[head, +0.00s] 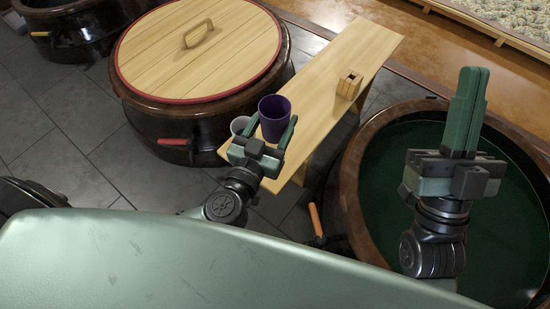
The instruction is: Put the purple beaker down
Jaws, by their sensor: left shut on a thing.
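The purple beaker (274,107) is upright between the fingers of my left gripper (272,124), which is shut on it. They are over the near end of a narrow light-wood bench (335,62). I cannot tell whether the beaker's base touches the bench, as the gripper hides it. A pale grey cup (239,124) shows just left of the beaker, partly behind the left finger. My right gripper (470,80) has its fingers together, pointing up, with nothing seen between them, over the open jar at the right.
A small wooden box (349,84) stands further along the bench, with bare wood between it and the beaker. A large dark jar with a wooden lid (200,45) is left of the bench. An open jar with a green inside (390,160) is at the right.

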